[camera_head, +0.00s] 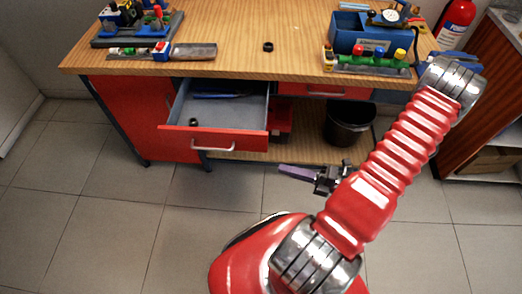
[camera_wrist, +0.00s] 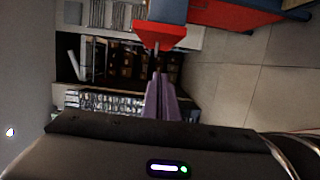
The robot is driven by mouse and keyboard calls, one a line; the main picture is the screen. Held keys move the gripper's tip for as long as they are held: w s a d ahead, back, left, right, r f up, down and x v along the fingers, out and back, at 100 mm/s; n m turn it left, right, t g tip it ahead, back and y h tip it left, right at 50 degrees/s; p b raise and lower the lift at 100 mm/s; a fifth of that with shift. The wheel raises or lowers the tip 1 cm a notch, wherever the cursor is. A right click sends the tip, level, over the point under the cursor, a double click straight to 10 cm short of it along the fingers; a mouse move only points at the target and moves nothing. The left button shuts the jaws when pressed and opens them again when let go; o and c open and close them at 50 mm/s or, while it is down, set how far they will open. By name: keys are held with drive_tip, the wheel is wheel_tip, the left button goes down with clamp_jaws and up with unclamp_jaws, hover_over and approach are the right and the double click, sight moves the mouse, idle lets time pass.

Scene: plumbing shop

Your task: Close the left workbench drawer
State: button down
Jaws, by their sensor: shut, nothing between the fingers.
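The left workbench drawer (camera_head: 214,138) is pulled well out, with a red front, a pale bar handle (camera_head: 213,148) and a grey interior. A dark pen-like item and a small dark ring lie inside. My gripper (camera_head: 282,168) is shut and empty, its purple fingers low in front of the bench, to the right of the drawer front and apart from it. In the wrist view the shut fingers (camera_wrist: 159,78) point toward a red panel (camera_wrist: 158,36), which looks like the drawer front. The gap between them is hard to judge.
The wooden workbench (camera_head: 240,60) carries a blue toolbox (camera_head: 360,38), fittings and tools on top. A second red drawer (camera_head: 310,89) at right looks shut. A black bin (camera_head: 350,122) stands on the lower shelf. Tiled floor in front is clear.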

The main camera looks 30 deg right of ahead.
sight(260, 151)
drive_tip(key=shift+w+a, duration=0.1)
drive_tip(key=w+a, duration=0.1)
drive_tip(key=w, duration=0.2)
drive_tip(key=w+a, duration=0.1)
drive_tip(key=w, duration=0.3)
drive_tip(key=w+a, duration=0.2)
drive_tip(key=w, duration=0.1)
drive_tip(key=shift+w, duration=0.4)
idle(0.3)
drive_tip(key=shift+d, duration=0.25)
drive_tip(key=shift+w+a, duration=0.1)
